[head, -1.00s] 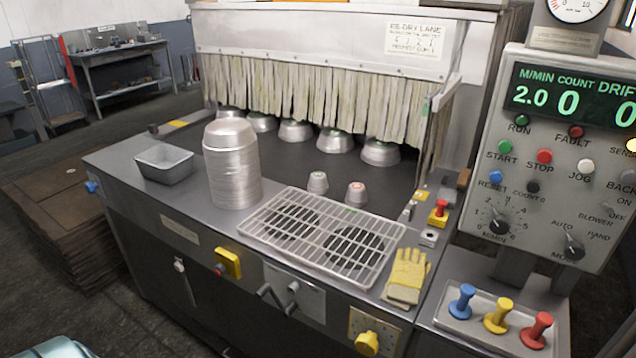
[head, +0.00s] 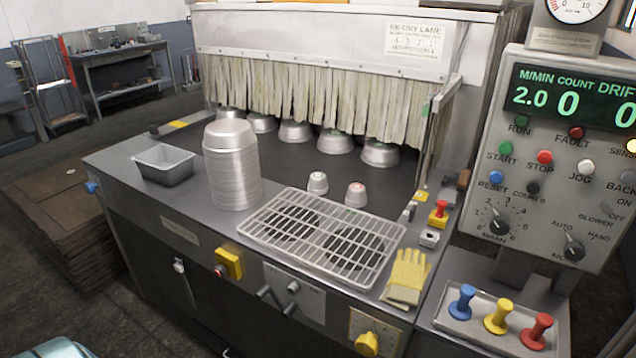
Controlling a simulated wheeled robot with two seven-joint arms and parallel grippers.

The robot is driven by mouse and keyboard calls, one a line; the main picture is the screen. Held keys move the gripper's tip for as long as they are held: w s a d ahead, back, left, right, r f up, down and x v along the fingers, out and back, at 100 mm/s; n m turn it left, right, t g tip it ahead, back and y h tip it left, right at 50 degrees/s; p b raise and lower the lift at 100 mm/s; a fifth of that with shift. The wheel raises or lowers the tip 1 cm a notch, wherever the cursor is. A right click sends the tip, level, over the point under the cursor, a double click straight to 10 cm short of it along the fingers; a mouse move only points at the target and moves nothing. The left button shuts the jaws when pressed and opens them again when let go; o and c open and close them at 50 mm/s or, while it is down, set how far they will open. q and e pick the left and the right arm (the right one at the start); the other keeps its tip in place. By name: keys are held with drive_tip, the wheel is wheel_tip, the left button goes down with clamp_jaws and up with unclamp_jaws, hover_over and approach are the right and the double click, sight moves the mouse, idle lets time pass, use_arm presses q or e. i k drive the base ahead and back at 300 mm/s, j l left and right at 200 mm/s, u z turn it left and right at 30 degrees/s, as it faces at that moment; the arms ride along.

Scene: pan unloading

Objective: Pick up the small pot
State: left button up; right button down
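Two small metal pots stand upside down on the dark bed behind the wire rack. One small pot (head: 317,183) is on the left, and the other (head: 356,194) is just to its right and a little nearer, with a reddish mark on top. They stand apart from each other. Larger upside-down metal pans (head: 380,153) stand in a row farther back, under the strip curtain. Neither of my grippers is in view.
A tall stack of metal pans (head: 232,170) stands left of the wire rack (head: 262,228). A grey tray (head: 165,172) lies farther left. A yellow glove (head: 408,272) lies right of the rack. A control panel (head: 545,215) rises at the right, and the strip curtain (head: 300,92) hangs behind.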

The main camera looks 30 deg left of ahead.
sight(356, 197)
drive_tip(key=j+z, duration=0.2)
drive_tip(key=j, duration=0.2)
drive_tip(key=j+z, duration=0.2)
drive_tip(key=j, duration=0.2)
drive_tip(key=k+j+z, duration=0.2)
drive_tip(key=j, duration=0.2)
drive_tip(key=j+z, duration=0.2)
drive_tip(key=j, duration=0.2)
drive_tip(key=k+j+z, duration=0.2)
drive_tip(key=j, duration=0.15)
